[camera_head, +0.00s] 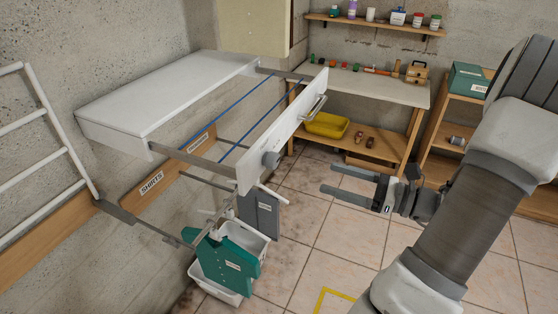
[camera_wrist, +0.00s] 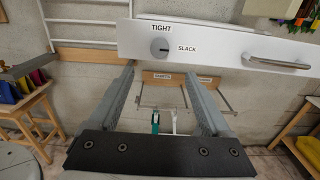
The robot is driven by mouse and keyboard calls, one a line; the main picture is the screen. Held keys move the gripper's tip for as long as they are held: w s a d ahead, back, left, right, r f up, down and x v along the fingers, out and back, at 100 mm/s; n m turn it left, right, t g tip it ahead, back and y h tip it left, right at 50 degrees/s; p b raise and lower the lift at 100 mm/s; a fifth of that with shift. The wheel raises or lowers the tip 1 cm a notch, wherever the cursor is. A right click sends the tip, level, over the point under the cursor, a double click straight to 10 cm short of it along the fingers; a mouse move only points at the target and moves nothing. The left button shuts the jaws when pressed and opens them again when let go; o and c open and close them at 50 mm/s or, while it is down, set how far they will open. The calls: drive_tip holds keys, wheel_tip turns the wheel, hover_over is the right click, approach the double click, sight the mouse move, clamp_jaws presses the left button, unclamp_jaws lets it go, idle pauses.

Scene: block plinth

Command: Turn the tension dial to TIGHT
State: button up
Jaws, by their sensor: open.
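The tension dial (camera_wrist: 160,48) is a round grey knob on the white front panel (camera_wrist: 215,45) of the wall-mounted pull-out rack. TIGHT is printed above it and SLACK to its right. Its pointer mark is too small to read surely. In the head view the dial (camera_head: 270,159) sticks out near the panel's lower front end. My gripper (camera_head: 329,178) is open and empty, apart from the dial, to its right and slightly lower in the head view. In the wrist view its fingers (camera_wrist: 158,70) spread below the dial.
A bar handle (camera_head: 314,107) sticks out farther along the panel. Blue lines (camera_head: 240,105) run across the open rack. A workbench (camera_head: 370,84) stands behind. The tiled floor under my gripper is clear.

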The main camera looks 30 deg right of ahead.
sight(277, 162)
drive_tip(key=p+x, duration=0.2)
drive_tip(key=x, duration=1.2)
clamp_jaws()
